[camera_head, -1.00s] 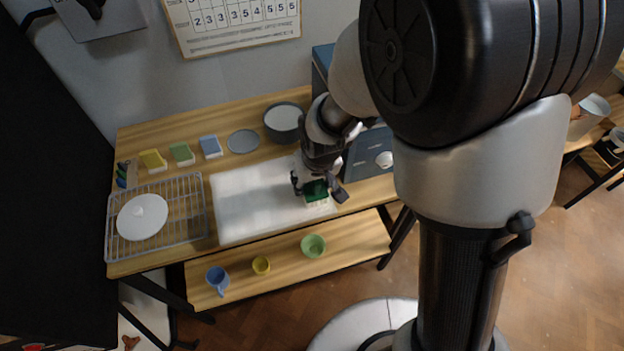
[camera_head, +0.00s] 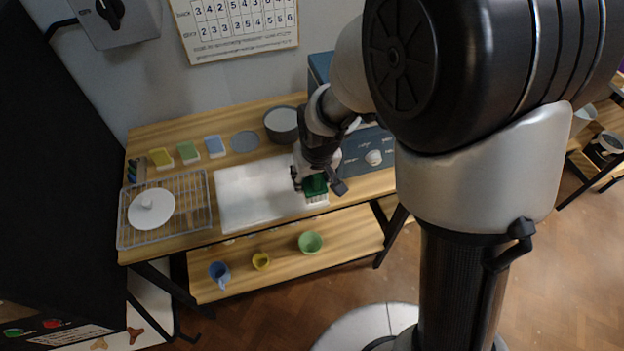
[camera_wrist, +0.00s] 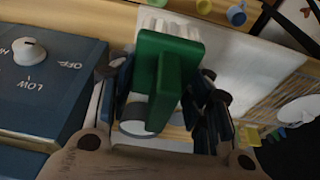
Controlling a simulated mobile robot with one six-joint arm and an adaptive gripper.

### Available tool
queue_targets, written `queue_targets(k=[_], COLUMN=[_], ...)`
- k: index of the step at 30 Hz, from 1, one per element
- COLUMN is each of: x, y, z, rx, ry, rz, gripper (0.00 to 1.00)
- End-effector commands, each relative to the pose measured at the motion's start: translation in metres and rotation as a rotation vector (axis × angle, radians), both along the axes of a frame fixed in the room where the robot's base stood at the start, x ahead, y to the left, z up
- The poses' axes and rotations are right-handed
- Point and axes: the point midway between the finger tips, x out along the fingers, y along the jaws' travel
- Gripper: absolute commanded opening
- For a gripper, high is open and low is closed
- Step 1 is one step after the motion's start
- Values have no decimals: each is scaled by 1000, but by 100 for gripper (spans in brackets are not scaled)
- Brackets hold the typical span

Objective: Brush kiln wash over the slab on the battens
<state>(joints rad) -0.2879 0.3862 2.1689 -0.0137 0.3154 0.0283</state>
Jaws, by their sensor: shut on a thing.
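My gripper (camera_head: 317,180) is shut on a green brush (camera_head: 314,187), its white bristles pointing down at the right end of a white slab (camera_head: 250,195) on the table. In the wrist view the green brush (camera_wrist: 180,50) sits between my fingers, its bristles (camera_wrist: 168,22) toward the top. The slab (camera_wrist: 250,62) shows beyond it. I cannot tell whether the bristles touch the slab, and I cannot make out the battens. A dark bowl (camera_head: 282,128) with pale contents stands behind the slab's right part.
A blue box with a white knob (camera_head: 374,157) stands close right of my gripper. Sponges (camera_head: 188,152) and a grey disc (camera_head: 245,141) lie behind. Cups (camera_head: 261,261) stand on the lower shelf.

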Motion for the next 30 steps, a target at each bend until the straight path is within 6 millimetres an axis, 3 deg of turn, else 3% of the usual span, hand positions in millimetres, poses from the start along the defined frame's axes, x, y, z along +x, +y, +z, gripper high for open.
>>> queue_targets(k=[8,25,30], x=[5,5,14], y=[0,0,3], z=[23,23,27], rx=[0,1,1], ry=[0,0,-1], rz=[-2,-2,-1], gripper=[26,26,26])
